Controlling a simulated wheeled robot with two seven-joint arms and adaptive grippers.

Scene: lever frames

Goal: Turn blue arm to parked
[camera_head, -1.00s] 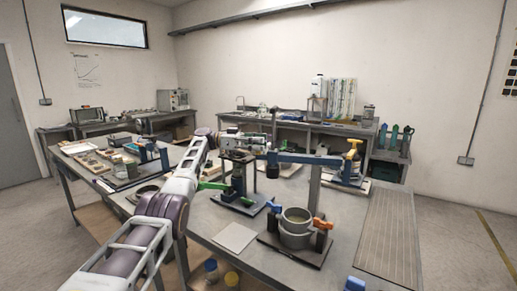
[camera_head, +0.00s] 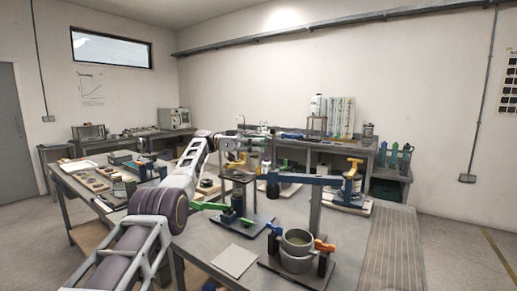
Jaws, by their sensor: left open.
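The long blue arm (camera_head: 298,180) lies level on a grey upright post (camera_head: 315,208) above the near workbench. A dark cylinder (camera_head: 272,187) hangs at its left end. My left gripper (camera_head: 258,147) is open, above and left of the blue arm's left end, with a visible gap in the picture. Its fingertips are small and hard to make out against the rear bench. No marking for the parked position can be read. My right gripper is out of view.
A stand with a green lever (camera_head: 208,206) is left of the post. A grey pot (camera_head: 297,247) with blue and orange handles is in front. A yellow-topped fixture (camera_head: 354,165) is at right. A pale plate (camera_head: 234,261) lies flat. The ribbed bench area (camera_head: 393,250) is clear.

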